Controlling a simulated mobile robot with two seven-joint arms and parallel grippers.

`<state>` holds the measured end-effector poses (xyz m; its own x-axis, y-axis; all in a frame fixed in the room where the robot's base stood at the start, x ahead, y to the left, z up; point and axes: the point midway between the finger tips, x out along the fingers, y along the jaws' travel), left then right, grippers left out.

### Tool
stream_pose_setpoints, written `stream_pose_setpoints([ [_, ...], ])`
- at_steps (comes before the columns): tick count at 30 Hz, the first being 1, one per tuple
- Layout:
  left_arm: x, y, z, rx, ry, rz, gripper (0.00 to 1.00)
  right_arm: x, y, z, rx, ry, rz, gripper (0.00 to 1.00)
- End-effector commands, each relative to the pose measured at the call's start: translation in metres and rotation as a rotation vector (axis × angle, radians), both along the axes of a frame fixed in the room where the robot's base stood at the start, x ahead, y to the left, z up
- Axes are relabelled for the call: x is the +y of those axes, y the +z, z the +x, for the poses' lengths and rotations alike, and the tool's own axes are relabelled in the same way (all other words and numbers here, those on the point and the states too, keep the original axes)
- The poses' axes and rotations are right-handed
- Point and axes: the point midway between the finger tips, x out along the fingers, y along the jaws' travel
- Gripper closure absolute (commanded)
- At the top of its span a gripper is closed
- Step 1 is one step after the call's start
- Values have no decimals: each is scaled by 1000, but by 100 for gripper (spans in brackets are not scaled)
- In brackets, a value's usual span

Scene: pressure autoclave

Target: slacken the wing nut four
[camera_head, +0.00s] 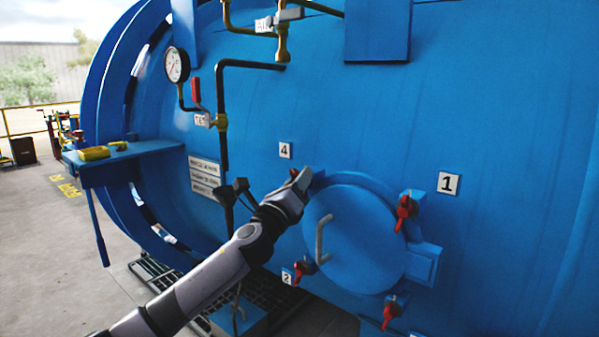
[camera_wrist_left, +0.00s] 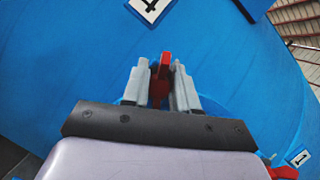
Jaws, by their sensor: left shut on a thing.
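Wing nut four is red and shows in the left wrist view (camera_wrist_left: 165,68) between the two fingers of my left gripper (camera_wrist_left: 161,85). In the head view my left gripper (camera_head: 301,180) reaches the upper left edge of the round blue hatch (camera_head: 352,245), just below the label 4 (camera_head: 285,150). It is shut on the wing nut, which the gripper mostly hides there. The label also shows at the top of the left wrist view (camera_wrist_left: 150,8). My right gripper is not in view.
Other red wing nuts sit around the hatch: upper right (camera_head: 406,208) near label 1 (camera_head: 448,183), lower left (camera_head: 302,270) near label 2 (camera_head: 287,277), and bottom (camera_head: 391,312). A grey handle (camera_head: 320,240) stands out from the hatch. A gauge (camera_head: 176,65) and pipes are at upper left.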

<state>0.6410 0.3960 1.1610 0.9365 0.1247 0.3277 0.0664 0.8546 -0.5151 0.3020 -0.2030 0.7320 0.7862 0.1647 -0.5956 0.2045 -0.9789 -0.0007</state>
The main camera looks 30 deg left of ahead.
Motion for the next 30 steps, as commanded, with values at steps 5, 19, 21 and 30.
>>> stream_pose_setpoints([
  [5, -1, 2, 0, 15, -2, -171, 100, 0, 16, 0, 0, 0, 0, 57],
  [19, 1, -3, 0, 49, -2, -614, 100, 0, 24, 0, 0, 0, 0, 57],
  [21, 1, -3, 0, 54, -2, -681, 100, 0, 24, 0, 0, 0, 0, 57],
  [30, 2, -5, 0, 76, -2, -966, 100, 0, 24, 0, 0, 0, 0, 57],
])
